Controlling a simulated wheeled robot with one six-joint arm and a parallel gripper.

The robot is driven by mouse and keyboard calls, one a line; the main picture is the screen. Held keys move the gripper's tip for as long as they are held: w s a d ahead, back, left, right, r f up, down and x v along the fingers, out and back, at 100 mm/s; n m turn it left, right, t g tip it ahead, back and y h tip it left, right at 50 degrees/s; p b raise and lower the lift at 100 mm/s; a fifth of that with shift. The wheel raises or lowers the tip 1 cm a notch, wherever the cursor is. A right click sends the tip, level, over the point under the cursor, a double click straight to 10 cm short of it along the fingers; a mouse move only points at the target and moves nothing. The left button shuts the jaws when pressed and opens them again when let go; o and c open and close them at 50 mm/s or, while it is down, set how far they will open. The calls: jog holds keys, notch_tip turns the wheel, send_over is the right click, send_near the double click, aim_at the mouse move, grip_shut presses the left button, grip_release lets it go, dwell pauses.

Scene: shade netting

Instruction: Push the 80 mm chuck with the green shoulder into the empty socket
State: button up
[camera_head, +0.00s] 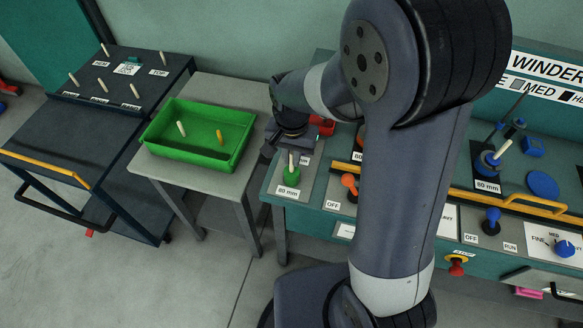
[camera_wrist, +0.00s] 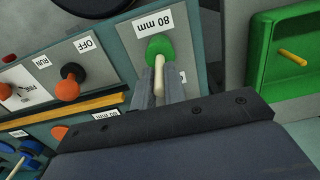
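The chuck with the green shoulder (camera_head: 291,176) stands upright at the left end of the teal bench, beside an "80 mm" label, with a pale shank pointing up. In the wrist view its green shoulder (camera_wrist: 159,47) is beyond the fingertips, with the shank between the fingers. My gripper (camera_wrist: 160,88) looks open, a finger on each side of the shank. I cannot make out an empty socket.
A green tray (camera_head: 157,147) with a pale and a yellow peg stands on a grey table to the left. Orange knob levers (camera_head: 348,181), a yellow rail (camera_head: 531,205) and a red stop button (camera_head: 456,262) crowd the bench. A dark cart (camera_head: 60,150) stands far left.

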grip_shut()
jog(key=shift+r+p, duration=0.65)
jog(key=shift+r, duration=0.1)
jog(key=shift+r+p, duration=2.05)
jog(key=shift+r, duration=0.55)
jog(key=shift+r, duration=0.1)
jog(key=shift+r+p, duration=1.65)
jog(key=shift+r, duration=0.3)
